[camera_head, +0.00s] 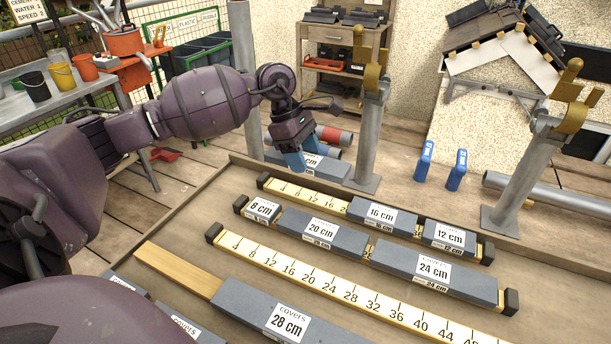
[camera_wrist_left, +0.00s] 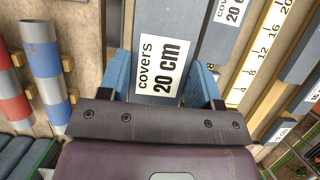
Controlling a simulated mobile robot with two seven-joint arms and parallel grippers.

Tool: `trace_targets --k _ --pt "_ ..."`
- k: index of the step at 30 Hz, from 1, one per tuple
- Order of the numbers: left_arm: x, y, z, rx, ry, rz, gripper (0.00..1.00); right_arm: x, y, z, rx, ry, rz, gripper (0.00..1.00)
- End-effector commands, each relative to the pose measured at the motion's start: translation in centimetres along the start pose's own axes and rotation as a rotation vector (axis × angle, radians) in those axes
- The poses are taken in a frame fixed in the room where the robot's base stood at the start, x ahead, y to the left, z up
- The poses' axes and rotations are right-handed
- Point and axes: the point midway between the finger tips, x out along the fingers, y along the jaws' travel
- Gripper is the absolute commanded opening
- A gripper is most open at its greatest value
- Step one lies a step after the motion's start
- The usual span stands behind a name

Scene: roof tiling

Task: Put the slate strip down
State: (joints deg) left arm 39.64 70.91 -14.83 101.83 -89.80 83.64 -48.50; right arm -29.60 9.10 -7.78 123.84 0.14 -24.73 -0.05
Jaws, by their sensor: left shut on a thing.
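My left gripper (camera_head: 292,160) is at the back of the work table, pointing down. Its blue fingers are shut on a grey slate strip (camera_head: 328,169) with a white label. In the left wrist view this slate strip (camera_wrist_left: 158,20) reads "covers 20 cm" and lies between the two blue fingertips (camera_wrist_left: 162,88). I cannot tell whether its underside touches anything. A yellow measuring rule (camera_head: 290,188) lies just in front of it. Another 20 cm strip (camera_head: 290,225) lies on the table with 8, 16, 12 and 24 cm strips. My right gripper is out of view.
A long numbered rule (camera_head: 300,277) and a 28 cm strip (camera_head: 255,300) lie nearer me. Grey posts with brass tops (camera_head: 370,120) stand at the table's back and right. Two blue upright objects (camera_head: 425,160) stand behind. The table's bare surface (camera_head: 190,220) shows at left.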

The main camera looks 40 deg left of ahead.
Motion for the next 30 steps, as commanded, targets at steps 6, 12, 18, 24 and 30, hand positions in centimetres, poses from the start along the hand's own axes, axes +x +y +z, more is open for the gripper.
trace_targets --k 6,12,18,24,30 --pt "1.5 0.0 -0.6 -0.001 -0.002 -0.001 0.26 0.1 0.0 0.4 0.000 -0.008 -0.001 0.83" --pt "4.6 0.0 -1.9 -0.003 -0.001 -0.004 0.26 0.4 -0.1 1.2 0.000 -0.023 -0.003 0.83" --pt "5.2 0.1 -2.1 0.001 -0.002 0.003 0.26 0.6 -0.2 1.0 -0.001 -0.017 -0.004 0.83" --pt "5.3 0.0 -2.2 0.001 -0.001 0.002 0.26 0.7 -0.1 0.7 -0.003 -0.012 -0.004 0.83" --pt "5.8 0.0 -2.4 0.000 0.000 0.001 0.26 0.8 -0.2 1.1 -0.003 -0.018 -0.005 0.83"
